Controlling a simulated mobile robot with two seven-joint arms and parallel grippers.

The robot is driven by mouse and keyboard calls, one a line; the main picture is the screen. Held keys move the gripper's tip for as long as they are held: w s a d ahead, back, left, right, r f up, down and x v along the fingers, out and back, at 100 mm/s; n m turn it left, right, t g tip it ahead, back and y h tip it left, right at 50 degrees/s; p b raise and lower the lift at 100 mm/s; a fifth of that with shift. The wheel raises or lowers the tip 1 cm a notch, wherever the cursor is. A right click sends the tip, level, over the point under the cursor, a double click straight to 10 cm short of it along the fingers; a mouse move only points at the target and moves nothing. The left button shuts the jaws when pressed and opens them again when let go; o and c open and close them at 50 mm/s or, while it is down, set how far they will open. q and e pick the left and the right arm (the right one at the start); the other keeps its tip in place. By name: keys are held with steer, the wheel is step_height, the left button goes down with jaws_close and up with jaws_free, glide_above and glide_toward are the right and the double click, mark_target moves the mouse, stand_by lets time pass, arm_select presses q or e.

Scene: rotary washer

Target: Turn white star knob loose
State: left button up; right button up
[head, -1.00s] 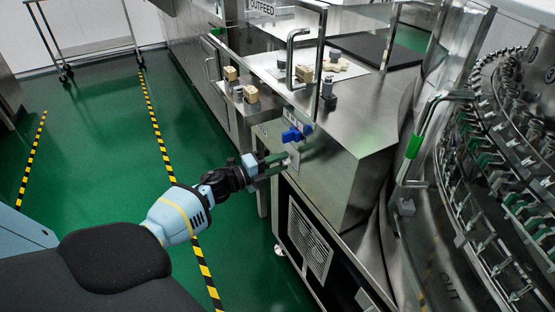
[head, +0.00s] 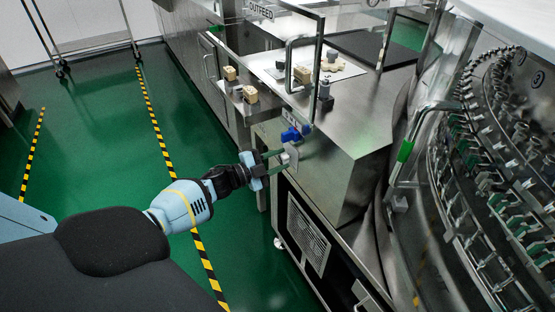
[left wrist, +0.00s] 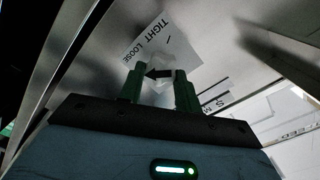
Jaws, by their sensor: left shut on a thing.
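The white star knob (left wrist: 157,68) is between the two green fingers of my left gripper (left wrist: 159,82) in the left wrist view. The gripper is shut on it, and the fingers hide its sides. Behind the knob is a white label plate (left wrist: 183,52) with the words TIGHT and LOOSE. In the head view my left gripper (head: 278,162) reaches from the left to this plate on the steel cabinet's front. The knob is small and mostly hidden there. My right gripper is not in view.
A blue knob (head: 294,133) sits just above the left gripper. A steel door frame with a handle (head: 300,65) and small wooden blocks (head: 250,94) are beyond. The rotary machine (head: 490,180) fills the right side. Green floor (head: 110,150) lies open at left.

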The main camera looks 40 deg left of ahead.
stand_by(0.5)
arm_select(q)
steer(key=o, duration=1)
steer(key=shift+c, duration=0.2)
steer(key=shift+s, duration=0.1)
steer(key=v, duration=0.7)
steer(key=shift+s+a+p, duration=0.15)
steer(key=shift+s+p, duration=0.15)
steer(key=shift+p, duration=0.1)
